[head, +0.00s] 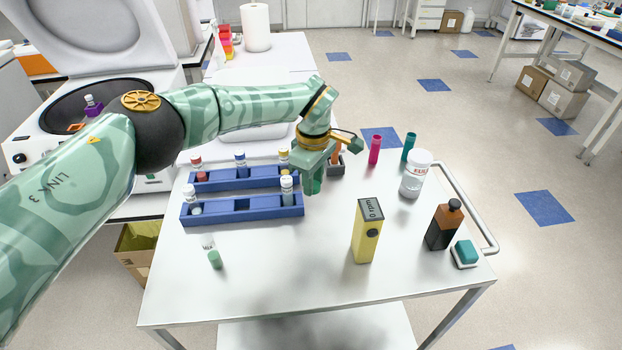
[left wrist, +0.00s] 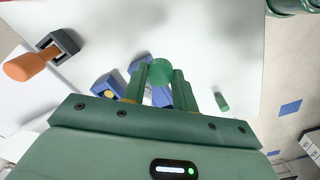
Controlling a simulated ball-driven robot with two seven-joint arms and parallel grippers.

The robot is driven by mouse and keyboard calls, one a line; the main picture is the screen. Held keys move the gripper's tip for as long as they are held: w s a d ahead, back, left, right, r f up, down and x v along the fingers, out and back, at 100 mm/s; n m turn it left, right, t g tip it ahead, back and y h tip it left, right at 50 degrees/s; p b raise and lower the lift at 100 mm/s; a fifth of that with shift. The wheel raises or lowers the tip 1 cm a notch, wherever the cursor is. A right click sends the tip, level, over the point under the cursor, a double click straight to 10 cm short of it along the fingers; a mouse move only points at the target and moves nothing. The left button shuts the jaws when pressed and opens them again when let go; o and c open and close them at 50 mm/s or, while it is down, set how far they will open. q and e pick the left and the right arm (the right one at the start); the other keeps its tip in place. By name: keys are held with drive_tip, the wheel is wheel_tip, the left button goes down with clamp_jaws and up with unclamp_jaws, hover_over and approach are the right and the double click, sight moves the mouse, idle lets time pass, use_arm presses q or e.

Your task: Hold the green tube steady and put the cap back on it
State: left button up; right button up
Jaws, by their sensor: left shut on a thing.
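My left gripper (head: 312,182) points down beside the right end of the blue racks. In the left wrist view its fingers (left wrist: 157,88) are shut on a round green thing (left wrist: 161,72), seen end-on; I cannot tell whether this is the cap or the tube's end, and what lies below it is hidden. A small green cylinder (head: 215,260) is on the table left of the gripper, with a clear or whitish piece (head: 207,242) by its far end. The green cylinder also shows in the left wrist view (left wrist: 222,102). My right gripper is not in view.
Two blue racks (head: 222,212) hold several tubes. A yellow device (head: 367,235), an amber bottle (head: 444,226), a white jar (head: 415,176) and pink (head: 375,150) and teal tubes (head: 408,147) stand to the right. The table's front middle is clear.

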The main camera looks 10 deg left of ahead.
use_arm(q)
drive_tip(key=s+a+r+m, duration=0.2)
drive_tip(key=s+a+m, duration=0.4)
drive_tip(key=s, duration=0.5)
drive_tip(key=s+a+r+m, duration=0.3)
drive_tip(key=s+a+m, duration=0.4)
drive_tip(key=s, duration=0.4)
drive_tip(key=shift+s+r, duration=0.2)
drive_tip(key=shift+s, duration=0.1)
drive_tip(key=shift+d, duration=0.15)
